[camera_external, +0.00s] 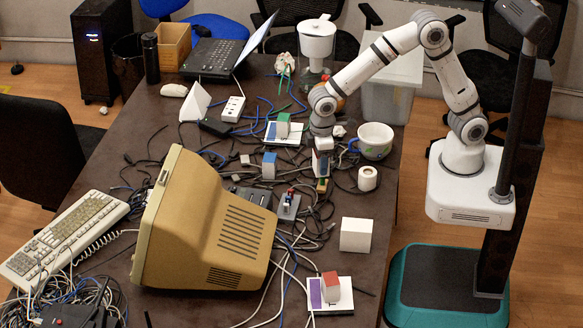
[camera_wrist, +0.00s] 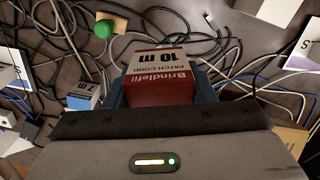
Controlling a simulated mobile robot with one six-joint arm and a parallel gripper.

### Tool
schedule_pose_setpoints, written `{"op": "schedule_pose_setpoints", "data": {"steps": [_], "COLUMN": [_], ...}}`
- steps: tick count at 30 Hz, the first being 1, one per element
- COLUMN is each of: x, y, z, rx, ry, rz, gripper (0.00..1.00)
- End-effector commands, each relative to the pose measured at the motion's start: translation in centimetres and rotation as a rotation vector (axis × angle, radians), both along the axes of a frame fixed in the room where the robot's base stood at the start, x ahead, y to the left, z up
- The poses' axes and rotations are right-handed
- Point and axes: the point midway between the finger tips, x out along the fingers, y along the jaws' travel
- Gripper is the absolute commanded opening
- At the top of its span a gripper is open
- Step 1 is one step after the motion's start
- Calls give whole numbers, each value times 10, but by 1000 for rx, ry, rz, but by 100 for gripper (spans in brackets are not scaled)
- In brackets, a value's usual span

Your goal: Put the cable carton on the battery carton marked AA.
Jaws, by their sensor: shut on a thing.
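My gripper (camera_external: 321,150) is over the table among cables. In the wrist view its jaws are shut on a red and white carton (camera_wrist: 160,77) reading "Brindlefil", "PATCH CORD" and "10 m", the cable carton. In the external view this carton (camera_external: 320,163) shows only small under the wrist; whether it touches the table is unclear. I cannot read an AA mark on any carton. Standing cartons include a green-topped one (camera_external: 283,126), a blue-topped one (camera_external: 269,166) and a red-topped one (camera_external: 331,287).
Loose cables cover much of the table (camera_external: 190,310). A beige monitor (camera_external: 205,225) stands at the front left. A bowl (camera_external: 376,141), a white roll (camera_external: 367,179) and a white block (camera_external: 355,235) are close by. The wrist view shows a small blue and white box (camera_wrist: 83,95).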

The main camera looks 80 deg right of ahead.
Motion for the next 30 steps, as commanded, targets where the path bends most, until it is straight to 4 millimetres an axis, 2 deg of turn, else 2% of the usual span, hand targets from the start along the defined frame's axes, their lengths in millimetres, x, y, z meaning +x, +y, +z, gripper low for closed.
{"op": "schedule_pose_setpoints", "data": {"steps": [1,6,9,12,17,25,30], "x": [-15,-64,-91,-112,-130,-134,-133], "y": [24,86,112,130,144,145,146], "z": [9,25,32,37,39,-6,-22], "rx": [0,0,0,0,0,-3,-1], "ry": [-1,0,0,0,1,4,2], "rz": [55,212,286,341,387,394,394], "gripper": [24,24,24,24,24,24,24]}}
